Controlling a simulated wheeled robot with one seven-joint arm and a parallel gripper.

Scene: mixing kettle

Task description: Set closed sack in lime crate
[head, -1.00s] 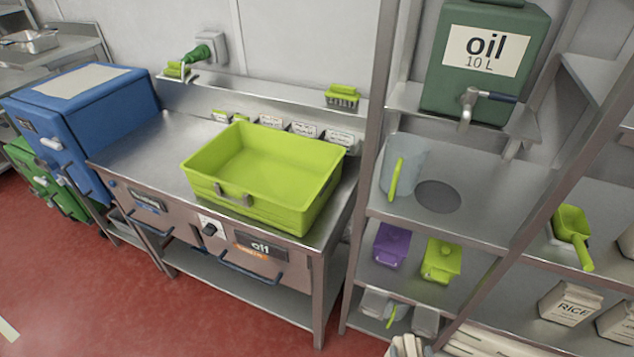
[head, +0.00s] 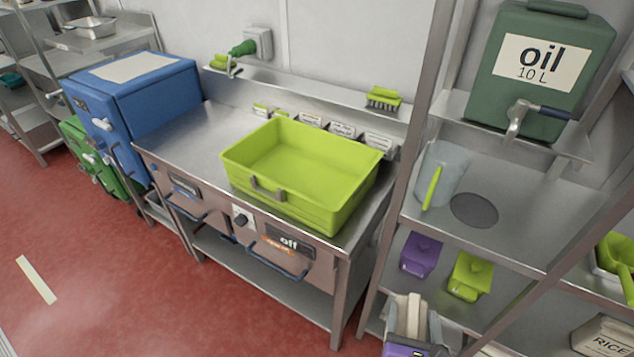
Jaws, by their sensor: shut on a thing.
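The lime crate (head: 345,200) stands on the steel table, open at the top. Its inside looks empty. My gripper (head: 408,318) shows at the bottom edge, low in front of the shelf rack and to the right of the crate. It is shut on a narrow cream thing that looks like part of the closed sack. Most of what it holds is hidden by the gripper and the frame edge. It is clearly apart from the crate.
A shelf rack post (head: 408,170) rises between the crate and an oil container (head: 540,70). The rack holds a clear jug (head: 441,175), a purple tub (head: 421,254) and a lime tub (head: 470,276). A blue cabinet (head: 140,100) stands left. Bare tabletop lies left of the crate.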

